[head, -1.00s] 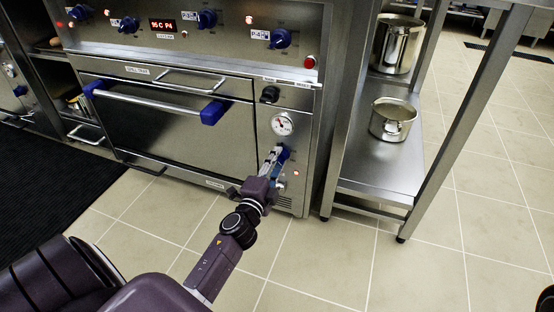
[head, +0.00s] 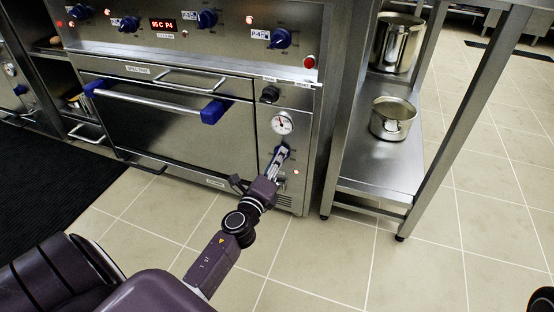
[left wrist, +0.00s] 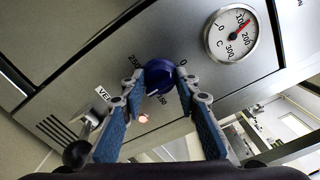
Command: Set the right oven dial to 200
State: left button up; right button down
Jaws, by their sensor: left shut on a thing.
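The right oven dial (head: 284,151) is a blue knob low on the oven's right-hand panel, below the gauge. In the left wrist view the dial (left wrist: 159,75) shows between my fingertips, with the marks 250 to its left, 0 to its right and 150 below.
The round gauge (head: 282,123) above the dial has a red needle between 100 and 200 in the wrist view. A black knob (head: 270,94) sits above it. The blue-ended oven door handle (head: 150,100) is to the left. A steel rack (head: 372,170) with pots stands right.

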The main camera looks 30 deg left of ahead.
pick_arm(q)
jog(key=shift+d, duration=0.1)
dwell(0.4)
jog(key=o, duration=1.2)
jog(key=shift+c, duration=0.2)
jog(key=v, duration=1.2)
